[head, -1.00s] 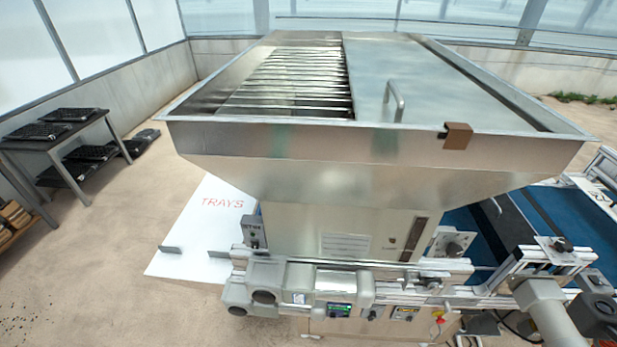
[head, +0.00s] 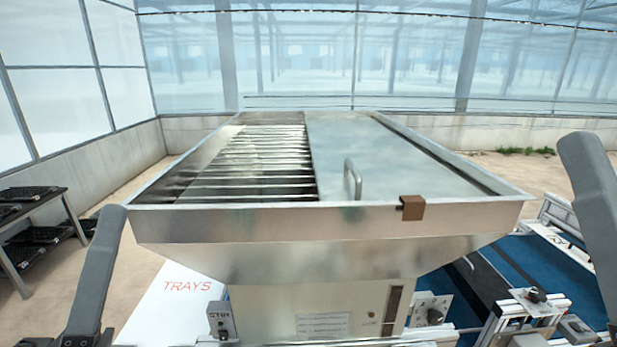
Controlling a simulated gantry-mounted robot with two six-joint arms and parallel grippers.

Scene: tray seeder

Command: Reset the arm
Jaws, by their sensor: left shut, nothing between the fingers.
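My left arm stands upright at the lower left edge of the head view. My left gripper (head: 85,338) shows only in small part at the bottom edge, shut and empty, clear of the seeder. My right arm rises at the right edge, and its gripper is out of the frame. Between the arms stands the seeder's large metal hopper (head: 330,232). Its left half shows a slatted grate (head: 255,165) and its right half a flat lid (head: 375,160) with a handle (head: 353,180).
A brown clip (head: 412,207) sits on the hopper's front rim. A white board marked TRAYS (head: 165,305) lies at lower left. A table with black trays (head: 40,200) stands at far left. A blue conveyor (head: 540,265) runs at right.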

